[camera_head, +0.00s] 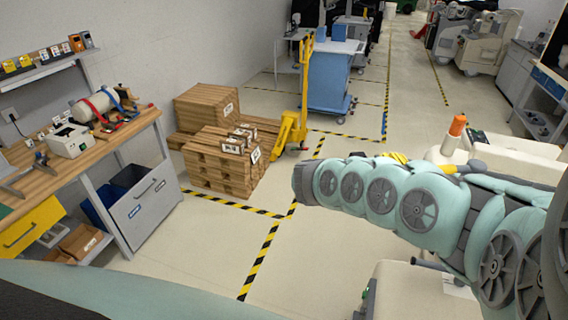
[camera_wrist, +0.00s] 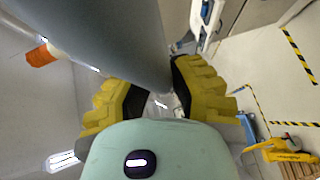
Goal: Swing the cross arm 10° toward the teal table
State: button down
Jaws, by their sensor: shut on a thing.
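In the wrist view, a thick smooth grey bar (camera_wrist: 105,38), which looks like the cross arm, runs from the upper left down between my fingers. My gripper (camera_wrist: 155,97) has its yellow, black-padded fingers on both sides of this bar and is shut on it. The fingertips are partly hidden behind the bar and my teal wrist cover. In the head view my padded arm reaches in from the right and hides most of the gripper and bar. No clearly teal table shows; a blue table-like cart (camera_head: 331,80) stands at the back.
A white unit with an orange-capped post (camera_head: 457,126) stands behind my arm at the right. Wooden pallets (camera_head: 220,165) and a yellow pallet jack (camera_head: 293,122) stand at middle left. A cluttered workbench (camera_head: 120,133) lines the left wall. The striped-tape floor between is clear.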

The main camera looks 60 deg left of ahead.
jog(key=shift+w+d+f+h, duration=0.1)
jog(key=shift+w+d+h, duration=0.2)
jog(key=shift+w, duration=0.05)
jog(key=c, duration=1.2)
grip_release()
jog(key=shift+d, duration=0.1)
jog(key=o, duration=0.4)
jog(key=shift+s+a, duration=0.1)
jog(key=shift+a, duration=0.1)
jog(key=shift+s+a, duration=0.1)
jog(key=shift+s+a, duration=0.1)
jog(key=shift+s, duration=0.1)
jog(key=v, duration=1.1)
jog(key=shift+s+r, duration=0.2)
jog(key=shift+o, duration=0.2)
